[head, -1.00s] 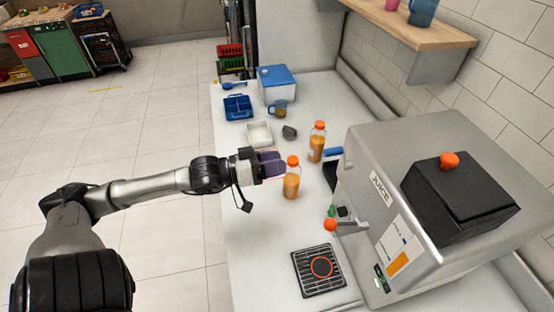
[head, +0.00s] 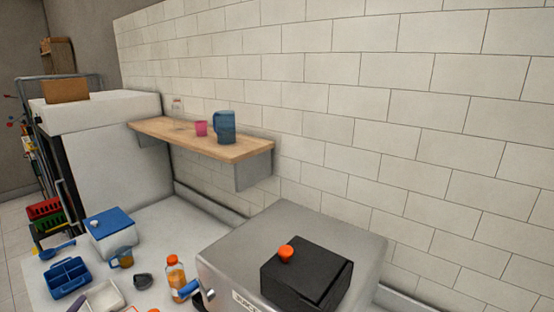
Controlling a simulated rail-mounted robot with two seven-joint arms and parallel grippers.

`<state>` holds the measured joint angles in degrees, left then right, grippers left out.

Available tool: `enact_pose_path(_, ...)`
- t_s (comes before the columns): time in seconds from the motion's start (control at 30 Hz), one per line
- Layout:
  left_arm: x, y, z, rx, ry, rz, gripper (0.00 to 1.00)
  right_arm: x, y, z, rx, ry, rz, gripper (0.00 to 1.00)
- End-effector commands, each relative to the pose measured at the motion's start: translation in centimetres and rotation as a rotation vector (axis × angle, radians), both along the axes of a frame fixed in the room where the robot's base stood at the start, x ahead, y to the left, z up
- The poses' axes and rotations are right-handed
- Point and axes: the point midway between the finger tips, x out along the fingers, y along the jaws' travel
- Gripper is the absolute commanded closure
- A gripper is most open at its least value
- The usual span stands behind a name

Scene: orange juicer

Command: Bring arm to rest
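Only a small purple-grey piece (head: 77,304), which looks like a fingertip of my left gripper, shows at the bottom edge of the head view, beside the white tray (head: 105,297). The rest of that gripper and its arm are out of the picture, so whether it is open or shut does not show. My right gripper is not in view. The silver juicer (head: 235,250) with its black top (head: 310,275) and orange knob (head: 286,253) stands at the bottom centre.
An orange bottle (head: 176,275) stands left of the juicer. A blue caddy (head: 67,278), a blue-lidded box (head: 112,236) and an amber mug (head: 122,259) are on the counter.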

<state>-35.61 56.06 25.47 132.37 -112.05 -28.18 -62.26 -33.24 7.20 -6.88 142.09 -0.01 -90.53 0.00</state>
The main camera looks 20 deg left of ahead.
Motion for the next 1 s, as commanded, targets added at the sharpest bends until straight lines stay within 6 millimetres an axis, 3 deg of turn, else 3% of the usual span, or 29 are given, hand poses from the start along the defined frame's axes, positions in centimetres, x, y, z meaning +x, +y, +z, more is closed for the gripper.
enact_pose_path(0.1,-0.9,2.7,1.1,-0.559,-0.019,-0.185,0.52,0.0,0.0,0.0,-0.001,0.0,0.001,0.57)
enact_pose_path(0.23,-1.9,6.6,-0.8,-1.154,-0.085,-0.31,0.52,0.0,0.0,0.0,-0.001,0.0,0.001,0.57)
enact_pose_path(0.37,-3.3,9.9,-6.1,-1.712,-0.212,-0.325,0.52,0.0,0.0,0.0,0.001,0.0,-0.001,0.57)
enact_pose_path(0.47,-4.9,10.9,-12.0,-2.103,-0.351,-0.248,0.52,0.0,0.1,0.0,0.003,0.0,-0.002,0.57)
enact_pose_path(0.57,-7.3,9.8,-18.7,-2.444,-0.498,-0.076,0.52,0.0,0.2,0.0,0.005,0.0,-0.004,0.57)
enact_pose_path(0.63,-9.1,7.9,-23.1,-2.635,-0.579,0.087,0.52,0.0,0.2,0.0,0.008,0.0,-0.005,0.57)
enact_pose_path(0.77,-12.5,2.0,-29.7,-2.91,-0.619,0.451,0.52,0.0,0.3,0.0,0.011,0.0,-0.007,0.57)
enact_pose_path(0.8,-13.3,-0.2,-31.3,-2.984,-0.609,0.558,0.52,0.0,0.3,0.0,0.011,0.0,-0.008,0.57)
enact_pose_path(0.83,-13.9,-2.0,-32.2,3.005,0.589,-0.619,0.52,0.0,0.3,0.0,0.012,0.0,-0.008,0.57)
enact_pose_path(1.0,-15.7,-10.8,-35.0,2.719,0.426,-0.721,0.52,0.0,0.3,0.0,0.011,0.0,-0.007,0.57)
